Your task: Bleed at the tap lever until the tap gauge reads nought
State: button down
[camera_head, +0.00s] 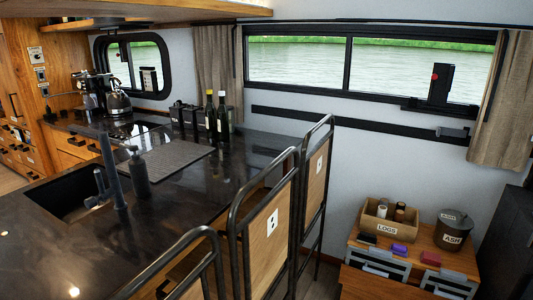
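A dark tap (113,172) stands at the right edge of the sink (45,190) set in the dark counter (170,212). Its upright body is thin and tall, and a short arm leans left over the sink. I cannot clearly tell which part is the tap lever, and I cannot make out a gauge or its reading. A dark dispenser-like bottle (140,175) with a spout stands just right of the tap. My gripper is not in view.
Bar stools (268,225) with tall metal frames stand along the counter's right side. Two bottles (222,118), a ribbed mat (165,155) and a kettle (118,105) are farther back.

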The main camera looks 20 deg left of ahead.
aim_at(102, 192)
jog(key=i+u, duration=0.25)
jog(key=u, duration=0.15)
jog(key=i+l+u, duration=0.2)
jog(key=u, duration=0.2)
jog(key=i+l+u, duration=0.2)
jog(key=u, duration=0.2)
jog(key=i+l+u, duration=0.25)
jog(key=u, duration=0.15)
jog(key=i+l+u, duration=0.15)
jog(key=l+u, duration=0.25)
